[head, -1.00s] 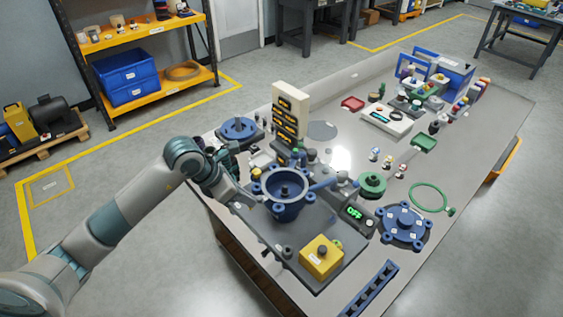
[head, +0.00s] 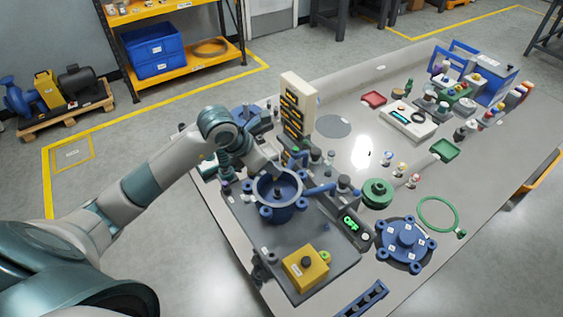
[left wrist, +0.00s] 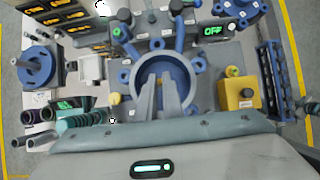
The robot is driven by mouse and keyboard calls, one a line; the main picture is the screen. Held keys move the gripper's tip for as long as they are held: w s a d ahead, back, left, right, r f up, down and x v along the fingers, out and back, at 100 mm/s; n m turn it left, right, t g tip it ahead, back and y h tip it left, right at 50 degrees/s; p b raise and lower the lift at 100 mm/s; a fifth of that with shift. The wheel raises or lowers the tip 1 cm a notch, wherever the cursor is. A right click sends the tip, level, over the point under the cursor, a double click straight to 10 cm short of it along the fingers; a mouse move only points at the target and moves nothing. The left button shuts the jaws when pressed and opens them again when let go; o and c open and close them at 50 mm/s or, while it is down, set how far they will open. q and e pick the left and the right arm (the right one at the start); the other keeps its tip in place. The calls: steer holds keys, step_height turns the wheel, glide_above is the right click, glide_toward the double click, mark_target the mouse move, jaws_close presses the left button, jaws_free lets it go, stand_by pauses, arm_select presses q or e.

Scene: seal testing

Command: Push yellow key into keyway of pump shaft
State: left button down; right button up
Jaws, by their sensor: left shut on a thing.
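The blue pump housing (head: 277,208) is an open bowl on the grey bench plate, with the dark pump shaft (head: 279,190) upright in its middle. In the left wrist view the housing (left wrist: 190,80) lies under my fingers. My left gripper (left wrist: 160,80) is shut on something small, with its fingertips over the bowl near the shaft. In the head view my left gripper (head: 272,170) comes in over the housing's back rim. The held thing is too small and hidden to make out; I take it for the yellow key. The keyway is not visible. My right gripper is out of view.
A yellow button box (head: 305,270) stands on the plate in front of the housing. A tall panel with orange displays (head: 296,108) stands close behind the gripper. A display reading OFF (head: 351,222), a green disc (head: 377,193) and a blue flanged cover (head: 405,240) lie to the right.

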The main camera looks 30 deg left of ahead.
arm_select(q)
steer(key=shift+s+a+r, duration=0.1)
steer(key=shift+s+a, duration=0.05)
steer(key=shift+s, duration=0.15)
steer(key=shift+w, duration=0.1)
steer(key=shift+f+b, duration=1.1)
steer(key=shift+f, duration=1.05)
steer(key=shift+f+b, duration=0.25)
steer(key=shift+b, duration=0.25)
steer(key=shift+f+b, duration=0.35)
